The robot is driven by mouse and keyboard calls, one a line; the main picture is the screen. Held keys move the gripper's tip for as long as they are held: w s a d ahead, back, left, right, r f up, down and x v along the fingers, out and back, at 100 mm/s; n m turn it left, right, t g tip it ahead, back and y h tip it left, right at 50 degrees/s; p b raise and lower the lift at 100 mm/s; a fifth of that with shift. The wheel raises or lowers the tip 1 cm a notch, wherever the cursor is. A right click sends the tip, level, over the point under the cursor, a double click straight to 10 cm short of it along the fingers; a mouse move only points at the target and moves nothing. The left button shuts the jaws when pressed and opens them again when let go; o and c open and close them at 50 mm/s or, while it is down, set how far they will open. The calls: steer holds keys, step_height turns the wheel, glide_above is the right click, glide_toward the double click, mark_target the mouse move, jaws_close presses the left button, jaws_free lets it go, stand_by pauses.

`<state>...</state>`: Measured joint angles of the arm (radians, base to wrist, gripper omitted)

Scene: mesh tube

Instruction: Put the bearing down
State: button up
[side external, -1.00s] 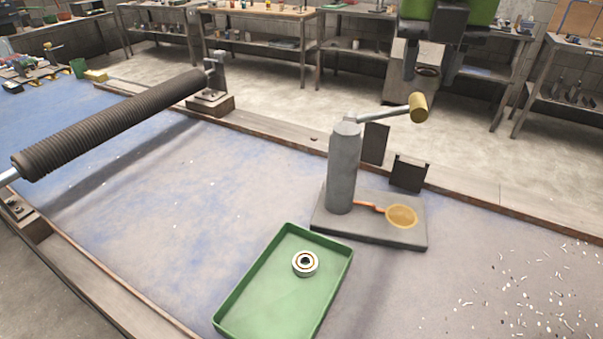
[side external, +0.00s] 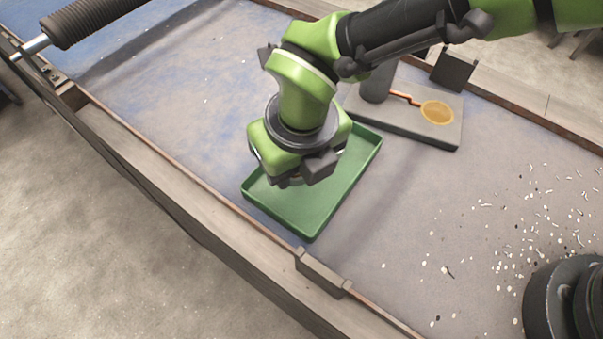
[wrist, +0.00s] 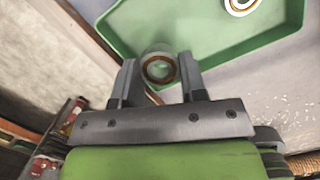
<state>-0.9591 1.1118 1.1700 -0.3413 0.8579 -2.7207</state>
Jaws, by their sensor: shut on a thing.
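My gripper (side external: 303,176) points down over the green tray (side external: 322,207) in the side view. In the wrist view, my gripper (wrist: 159,76) is shut on a bearing (wrist: 159,67), a pale ring with a brownish inner ring, held between the fingertips. Behind it is the tray (wrist: 190,28), with its rim close to the fingertips. My arm hides both bearings in the side view. The gap between the held bearing and the tray cannot be told.
A grey stand (side external: 410,125) with a round yellowish pad (side external: 437,112) is just behind the tray. A dark ribbed roller (side external: 90,20) lies at the upper left. Small pale scraps (side external: 540,220) litter the table at the right. The table left of the tray is clear.

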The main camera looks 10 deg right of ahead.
mark_target(295, 193)
steer(key=shift+f, duration=2.8)
steer(key=shift+f, duration=0.2)
steer(key=o, duration=0.7)
steer(key=shift+o, duration=0.2)
steer(key=shift+r, duration=0.1)
